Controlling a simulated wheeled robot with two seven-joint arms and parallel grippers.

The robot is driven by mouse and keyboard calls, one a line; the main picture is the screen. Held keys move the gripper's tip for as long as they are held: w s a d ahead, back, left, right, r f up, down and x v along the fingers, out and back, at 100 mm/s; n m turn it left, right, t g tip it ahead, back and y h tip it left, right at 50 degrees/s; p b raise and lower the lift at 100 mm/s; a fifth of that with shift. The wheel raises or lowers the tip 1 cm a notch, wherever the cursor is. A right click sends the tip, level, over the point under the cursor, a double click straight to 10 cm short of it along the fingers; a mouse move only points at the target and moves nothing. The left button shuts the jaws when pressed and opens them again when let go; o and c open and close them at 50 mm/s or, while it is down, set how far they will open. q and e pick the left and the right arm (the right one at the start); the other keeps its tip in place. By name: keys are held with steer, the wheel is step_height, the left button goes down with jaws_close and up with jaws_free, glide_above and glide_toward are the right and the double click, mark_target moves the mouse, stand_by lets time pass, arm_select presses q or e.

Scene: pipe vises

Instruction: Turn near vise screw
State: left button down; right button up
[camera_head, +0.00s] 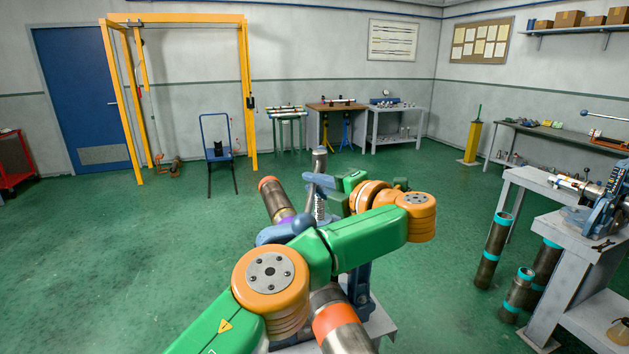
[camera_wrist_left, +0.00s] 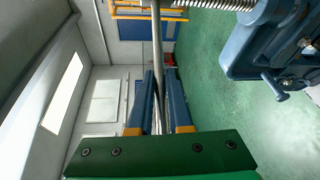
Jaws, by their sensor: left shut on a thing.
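The near blue vise (camera_head: 362,285) stands in front of me, largely hidden behind my green and orange left arm. My left gripper (camera_head: 314,181) is beside the screw's upper part. In the left wrist view its two blue fingers (camera_wrist_left: 160,76) are shut on the grey handle bar (camera_wrist_left: 156,35), which runs between them. My right gripper is not in view.
A pipe with an orange band (camera_head: 335,318) passes under my left arm; its orange far end (camera_head: 267,182) sticks out beyond. At right stand a grey bench (camera_head: 575,240) with another vise (camera_head: 603,205) and several teal-banded pipes (camera_head: 496,240). The green floor at left is clear.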

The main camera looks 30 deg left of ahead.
arm_select(q)
steer(key=shift+f, duration=0.4)
steer(key=c, duration=0.9)
jaws_free()
steer(key=shift+w, duration=0.1)
steer(key=shift+c, duration=0.2)
steer(key=shift+o, duration=0.5)
steer(key=shift+w+a+f, duration=0.1)
steer(key=shift+w+a, duration=0.05)
steer(key=shift+w, duration=0.3)
steer(key=b+v, duration=0.2)
steer(key=v, duration=0.5)
steer(key=shift+w+d, duration=0.2)
steer(key=shift+d, duration=0.1)
steer(key=shift+a, duration=0.2)
